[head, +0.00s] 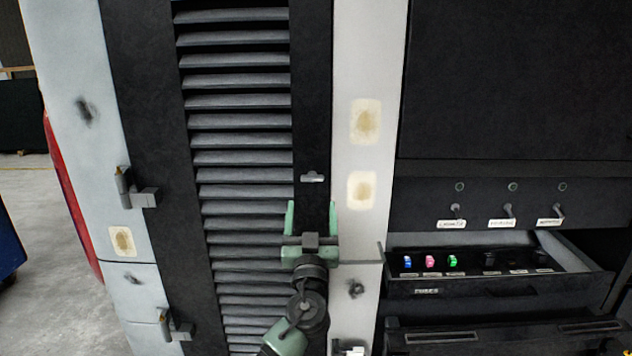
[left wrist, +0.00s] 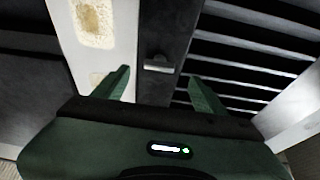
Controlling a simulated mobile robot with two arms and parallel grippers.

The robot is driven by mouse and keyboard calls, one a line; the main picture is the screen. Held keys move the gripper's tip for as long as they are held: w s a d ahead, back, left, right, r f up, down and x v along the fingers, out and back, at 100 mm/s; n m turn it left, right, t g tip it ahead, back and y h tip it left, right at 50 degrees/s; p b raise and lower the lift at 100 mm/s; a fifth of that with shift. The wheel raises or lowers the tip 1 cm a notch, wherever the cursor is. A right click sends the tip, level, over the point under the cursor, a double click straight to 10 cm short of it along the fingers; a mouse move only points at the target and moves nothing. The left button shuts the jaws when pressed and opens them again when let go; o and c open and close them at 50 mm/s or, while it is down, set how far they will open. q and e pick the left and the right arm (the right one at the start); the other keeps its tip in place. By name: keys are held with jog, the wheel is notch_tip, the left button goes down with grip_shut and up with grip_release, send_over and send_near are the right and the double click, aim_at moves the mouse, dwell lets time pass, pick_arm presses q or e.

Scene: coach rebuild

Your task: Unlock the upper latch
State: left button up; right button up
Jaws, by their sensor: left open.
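The upper latch (head: 313,177) is a small grey metal handle on the black strip at the right of the louvred door. Its bar lies level. The left wrist view shows the same latch (left wrist: 158,66) near the middle, with a dark knob above its bar. My left gripper (head: 312,208) is open and empty. In the head view its green fingertips point up, just below the latch in the picture. In the wrist view the fingertips (left wrist: 159,75) stand on either side of the latch. I see no contact with it. My right gripper is not in view.
The louvred panel (head: 240,130) has two hinge-like brackets (head: 138,188) on its left. At the right, an open drawer (head: 500,284) with blue, pink and green fuses juts out under several labelled toggle switches (head: 508,210). Open floor (head: 42,220) shows at far left.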

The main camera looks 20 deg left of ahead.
aim_at(312, 181)
pick_arm(q)
jog(key=p+x, duration=0.1)
jog(key=x, duration=0.2)
jog(key=p+x, duration=0.2)
jog(key=x, duration=0.1)
jog(key=shift+w+a+r, duration=0.15)
jog(key=shift+w+r, duration=0.05)
jog(key=shift+r, duration=0.35)
jog(key=shift+w+r, duration=0.2)
jog(key=shift+w, duration=0.3)
jog(key=shift+a, duration=0.1)
